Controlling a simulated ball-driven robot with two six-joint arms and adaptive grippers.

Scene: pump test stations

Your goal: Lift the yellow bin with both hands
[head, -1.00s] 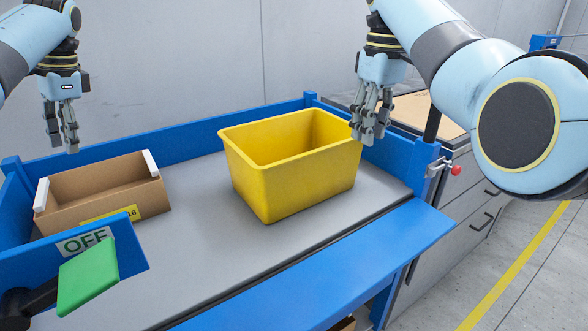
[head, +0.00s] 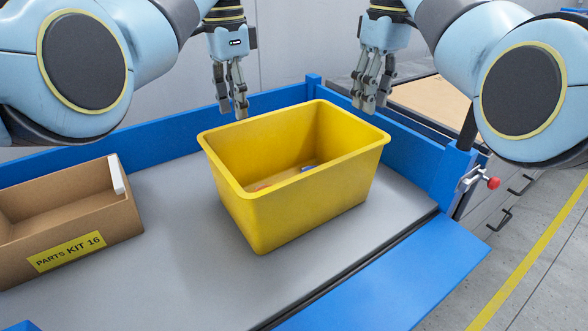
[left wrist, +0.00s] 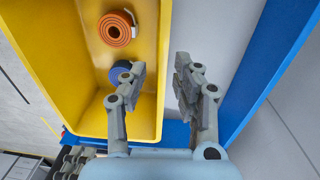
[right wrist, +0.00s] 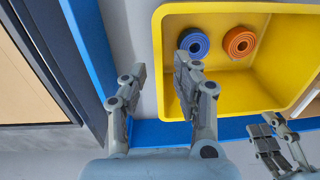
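The yellow bin (head: 300,210) stands upright on the grey bench top. My left gripper (head: 240,110) is open and empty above the bin's back left rim. In the left wrist view its fingers (left wrist: 160,68) appear on either side of the bin's rim. My right gripper (head: 370,103) is open and empty above the back right rim. In the right wrist view its fingers (right wrist: 160,68) also appear on either side of a rim. Neither gripper visibly touches the bin. An orange coil (right wrist: 239,42) and a blue coil (right wrist: 194,43) lie inside the bin.
A cardboard box labelled PARTS KIT 16 (head: 110,235) stands left of the bin. Blue rails (head: 150,135) edge the bench at the back and right. A red knob (head: 493,183) sticks out at the right. Bare grey surface (head: 190,270) lies in front and left of the bin.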

